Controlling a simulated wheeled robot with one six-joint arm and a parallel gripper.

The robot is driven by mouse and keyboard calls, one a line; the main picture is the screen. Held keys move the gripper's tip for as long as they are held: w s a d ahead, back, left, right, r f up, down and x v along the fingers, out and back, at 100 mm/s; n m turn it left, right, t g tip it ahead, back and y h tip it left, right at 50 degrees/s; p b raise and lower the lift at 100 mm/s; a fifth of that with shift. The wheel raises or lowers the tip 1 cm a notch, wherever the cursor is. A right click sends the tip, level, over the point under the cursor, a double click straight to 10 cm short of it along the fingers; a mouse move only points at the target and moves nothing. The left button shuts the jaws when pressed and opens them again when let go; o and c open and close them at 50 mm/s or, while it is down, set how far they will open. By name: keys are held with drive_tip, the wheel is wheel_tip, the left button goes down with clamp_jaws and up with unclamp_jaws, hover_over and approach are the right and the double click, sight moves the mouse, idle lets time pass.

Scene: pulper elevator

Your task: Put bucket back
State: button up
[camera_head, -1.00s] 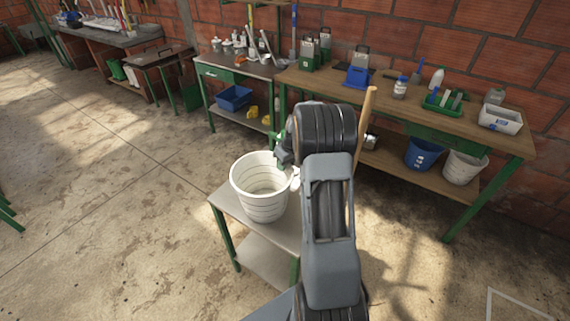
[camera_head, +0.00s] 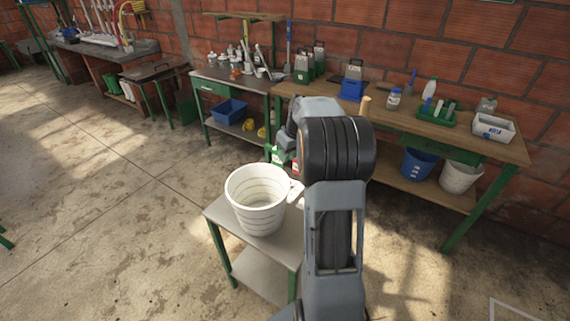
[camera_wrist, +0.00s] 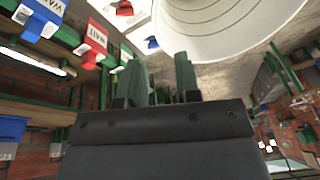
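A white ribbed bucket (camera_head: 257,200) stands upright on a small grey-topped table with green legs (camera_head: 222,214), left of my arm in the head view. A pale part shows at its right side by the arm. In the wrist view the bucket (camera_wrist: 230,25) fills the upper right, beyond my fingers. My gripper (camera_wrist: 162,78) shows there with two green fingers apart and nothing seen between them. It looks clear of the bucket, though the exact distance is hard to tell. In the head view my gripper is hidden behind my arm.
A long workbench (camera_head: 480,145) along the brick wall carries bottles and trays. A blue bucket (camera_head: 420,163) and another white bucket (camera_head: 459,177) sit on its lower shelf. The concrete floor at left is open.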

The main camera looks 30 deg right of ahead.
drive_tip(key=s+a+r+h, duration=0.1)
drive_tip(key=s+a+r, duration=0.2)
drive_tip(key=s+a, duration=0.5)
drive_tip(key=s+a+r, duration=0.3)
drive_tip(key=s+a, duration=0.2)
drive_tip(key=a, duration=0.5)
drive_tip(key=s+a+f+m+t, duration=0.1)
drive_tip(key=s+a+f, duration=0.2)
drive_tip(key=s, duration=0.4)
drive_tip(key=shift+s+a, duration=0.3)
drive_tip(key=shift+a, duration=0.15)
drive_tip(key=shift+r, duration=0.1)
